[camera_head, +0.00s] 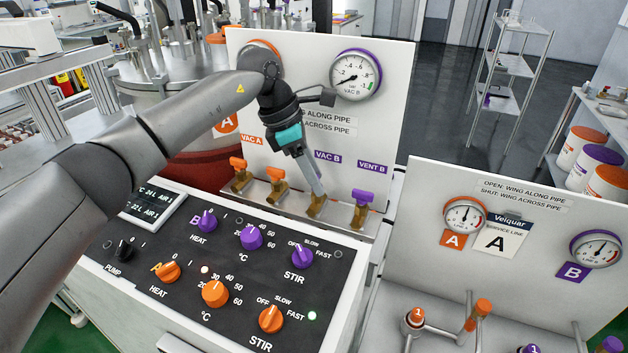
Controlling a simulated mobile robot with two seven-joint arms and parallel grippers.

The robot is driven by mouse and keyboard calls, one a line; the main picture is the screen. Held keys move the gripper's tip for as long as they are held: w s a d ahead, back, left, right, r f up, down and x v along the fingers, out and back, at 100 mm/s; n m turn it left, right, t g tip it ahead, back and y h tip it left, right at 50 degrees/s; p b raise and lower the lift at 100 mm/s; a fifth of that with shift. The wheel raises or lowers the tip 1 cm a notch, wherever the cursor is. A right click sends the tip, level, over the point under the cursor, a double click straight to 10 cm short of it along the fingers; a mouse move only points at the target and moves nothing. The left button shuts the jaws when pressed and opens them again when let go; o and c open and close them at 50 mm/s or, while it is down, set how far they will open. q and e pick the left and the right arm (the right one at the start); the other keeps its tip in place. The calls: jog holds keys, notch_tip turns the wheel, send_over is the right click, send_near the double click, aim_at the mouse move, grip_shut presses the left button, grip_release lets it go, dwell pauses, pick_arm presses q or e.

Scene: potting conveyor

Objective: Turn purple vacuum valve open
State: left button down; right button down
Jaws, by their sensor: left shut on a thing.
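My left gripper (316,190) reaches down in front of the white valve panel. It is shut at the valve below the VAC B label (332,157). This vacuum valve shows its brass body (316,208) just under the fingertips; its purple wing is hidden by the fingers, so I cannot tell which way it points. The purple VENT B valve (362,197) stands just to the right, untouched. The purple-rimmed VAC B gauge (355,75) is above on the panel. My right gripper is not in view.
Two orange-winged valves (238,165) (277,176) stand left of my gripper on the same ledge. A black control panel (130,250) with orange and purple knobs lies in front. A second white panel (495,180) with two gauges stands at the right.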

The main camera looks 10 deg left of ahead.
pick_arm(q)
jog(key=m+g, duration=0.1)
jog(key=m, duration=0.1)
jog(key=m+g, duration=0.1)
jog(key=m, duration=0.2)
jog(key=shift+w+r+b, duration=0.1)
jog(key=shift+w+b, duration=0.05)
jog(key=shift+b, duration=0.25)
jog(key=shift+m, duration=0.3)
jog(key=shift+c, duration=1.5)
grip_release()
